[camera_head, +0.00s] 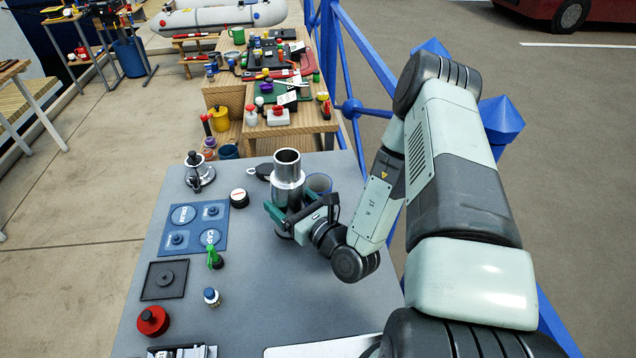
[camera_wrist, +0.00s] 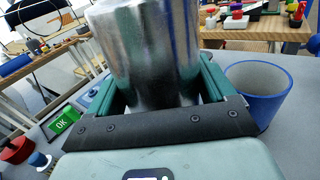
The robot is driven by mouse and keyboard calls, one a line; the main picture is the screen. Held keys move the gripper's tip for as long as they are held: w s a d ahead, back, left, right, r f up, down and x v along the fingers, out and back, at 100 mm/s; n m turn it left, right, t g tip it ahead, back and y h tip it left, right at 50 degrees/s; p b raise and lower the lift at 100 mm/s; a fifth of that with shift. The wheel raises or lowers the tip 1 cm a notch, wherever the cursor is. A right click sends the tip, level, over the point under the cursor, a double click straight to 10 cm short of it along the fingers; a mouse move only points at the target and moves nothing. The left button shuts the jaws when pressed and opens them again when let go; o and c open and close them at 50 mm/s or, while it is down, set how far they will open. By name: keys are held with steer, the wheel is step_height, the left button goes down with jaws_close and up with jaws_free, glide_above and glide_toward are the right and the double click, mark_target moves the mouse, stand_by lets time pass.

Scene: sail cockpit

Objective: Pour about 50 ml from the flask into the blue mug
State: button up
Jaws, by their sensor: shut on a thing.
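The flask (camera_head: 288,172) is a shiny metal cylinder with an open top, upright on or just above the grey table. My gripper (camera_head: 287,217) is shut around its lower body, with a green finger on each side. In the wrist view the flask (camera_wrist: 150,55) fills the middle between the fingers, its top cut off by the frame. The blue mug (camera_head: 319,183) stands just right of the flask, partly hidden behind it and my gripper. In the wrist view the blue mug (camera_wrist: 258,92) is upright, right of my gripper, and its visible inside looks empty.
The table front centre is clear.

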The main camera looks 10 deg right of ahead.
steer(key=shift+w+r+n, duration=0.1)
steer(key=shift+r+n, duration=0.15)
steer(key=shift+n, duration=0.15)
stand_by(1.5)
